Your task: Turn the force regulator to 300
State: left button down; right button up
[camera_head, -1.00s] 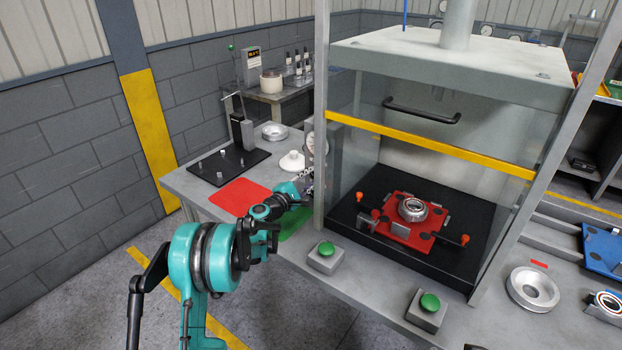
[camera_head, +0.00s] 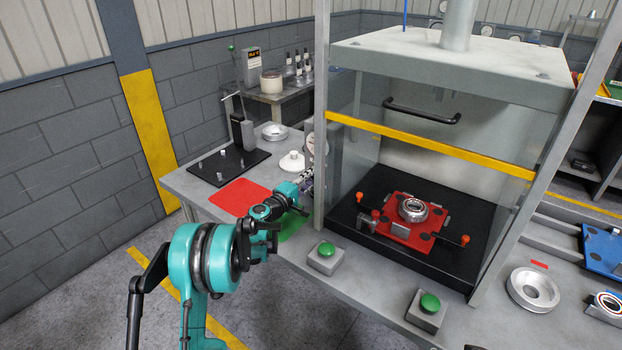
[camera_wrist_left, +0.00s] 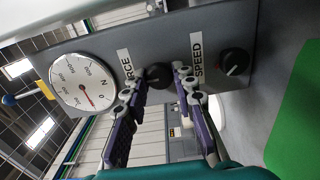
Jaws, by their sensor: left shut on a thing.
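The force regulator is a black round knob (camera_wrist_left: 157,75) beside a label ending in "RCE" on a grey panel (camera_wrist_left: 220,25) in the left wrist view. My left gripper (camera_wrist_left: 155,84) has its two purple-and-black fingers on either side of this knob and is shut on it. A white round gauge (camera_wrist_left: 75,75) marked N, with a red needle, sits left of the knob. The view is turned, and I cannot read the exact value. In the head view my left gripper (camera_head: 306,184) reaches the side of the press frame, below the gauge (camera_head: 311,143). My right gripper is not in view.
A second black knob (camera_wrist_left: 235,61) labelled SPEED sits right of the fingers. The press post (camera_head: 321,120) stands close beside the gripper. Two green buttons (camera_head: 326,249) (camera_head: 429,303) sit on the front bench. A red pallet (camera_head: 392,229) holds a metal part inside the press.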

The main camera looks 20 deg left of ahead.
pick_arm(q)
jog(key=c, duration=1.2)
grip_release()
jog(key=v, duration=1.2)
